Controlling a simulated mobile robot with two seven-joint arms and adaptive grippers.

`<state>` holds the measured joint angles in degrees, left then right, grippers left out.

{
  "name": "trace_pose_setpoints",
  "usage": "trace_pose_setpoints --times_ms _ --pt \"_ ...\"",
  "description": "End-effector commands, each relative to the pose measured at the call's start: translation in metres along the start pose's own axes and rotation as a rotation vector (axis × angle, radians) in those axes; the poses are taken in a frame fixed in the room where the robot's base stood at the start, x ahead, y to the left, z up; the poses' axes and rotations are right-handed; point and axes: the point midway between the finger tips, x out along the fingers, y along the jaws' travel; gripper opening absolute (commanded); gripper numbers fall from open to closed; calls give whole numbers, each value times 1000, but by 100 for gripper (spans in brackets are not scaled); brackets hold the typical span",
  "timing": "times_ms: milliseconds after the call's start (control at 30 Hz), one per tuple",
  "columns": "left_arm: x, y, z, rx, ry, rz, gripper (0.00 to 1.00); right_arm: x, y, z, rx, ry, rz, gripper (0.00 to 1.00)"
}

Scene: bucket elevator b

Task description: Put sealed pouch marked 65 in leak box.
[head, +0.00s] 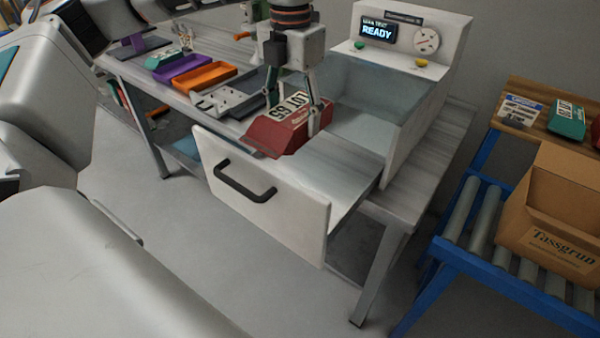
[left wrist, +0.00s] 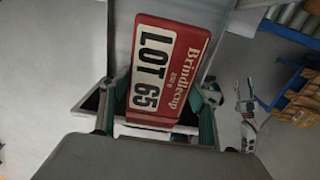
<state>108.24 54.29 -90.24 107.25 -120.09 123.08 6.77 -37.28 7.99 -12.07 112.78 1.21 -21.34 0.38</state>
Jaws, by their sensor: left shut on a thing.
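The pouch marked LOT 65 (head: 291,122) is red with a white label. My left gripper (head: 297,108) is shut on it from above. The pouch also shows in the left wrist view (left wrist: 168,62), label facing the camera, between the fingers. The leak box (head: 418,118) is a white chamber with clear walls, a READY screen and a pulled-out drawer (head: 262,195) with a black handle. The pouch is over the drawer's front left part; I cannot tell whether it touches the floor.
Purple (head: 168,66) and orange (head: 205,77) trays and a grey tray (head: 222,98) lie on the bench left of the drawer. A cardboard box (head: 555,215) stands on a blue roller conveyor at right. A shelf behind it holds a green pouch (head: 567,120).

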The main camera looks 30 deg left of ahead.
Motion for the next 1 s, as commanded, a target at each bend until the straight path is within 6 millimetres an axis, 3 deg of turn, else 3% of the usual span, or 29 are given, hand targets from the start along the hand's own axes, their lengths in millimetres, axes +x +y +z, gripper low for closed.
trace_pose_setpoints --times_ms 33,100,400,733,1000 --pt "18 0 -1 1 6 0 47 2 -1 6 -2 -6 -1 40" --pt "35 0 -1 2 6 0 47 2 -1 8 -5 -8 0 40" --pt "101 0 -1 1 4 0 47 8 5 5 -15 4 11 40" --pt "126 0 0 0 1 0 47 11 9 -2 -20 19 18 40" --pt "161 0 0 1 2 0 47 14 8 5 -25 11 17 40"
